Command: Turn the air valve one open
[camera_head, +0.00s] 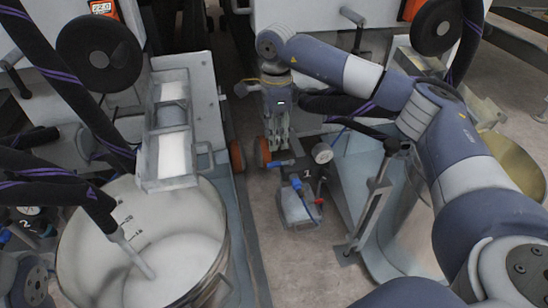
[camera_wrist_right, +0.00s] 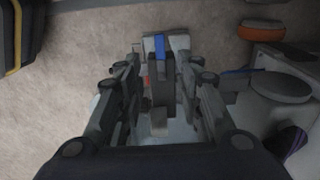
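A small pump unit (camera_head: 297,208) stands on the floor in the gap between two machines. A blue valve handle (camera_head: 281,163) shows just below my right gripper (camera_head: 279,143), and another blue handle (camera_head: 296,183) sits lower on the unit. I cannot tell which is air valve one. My right gripper points down, with its fingers apart. In the right wrist view, a blue handle (camera_wrist_right: 160,46) shows beyond and between the fingertips. I cannot tell whether they touch it.
A round gauge (camera_head: 322,153) and a red handle (camera_head: 319,202) are close by. A large metal pot (camera_head: 70,240) stands at left, with a roller trough (camera_head: 151,160) above. A thin stand (camera_head: 369,205) is at right. Bare floor (camera_head: 290,265) lies in front of the unit.

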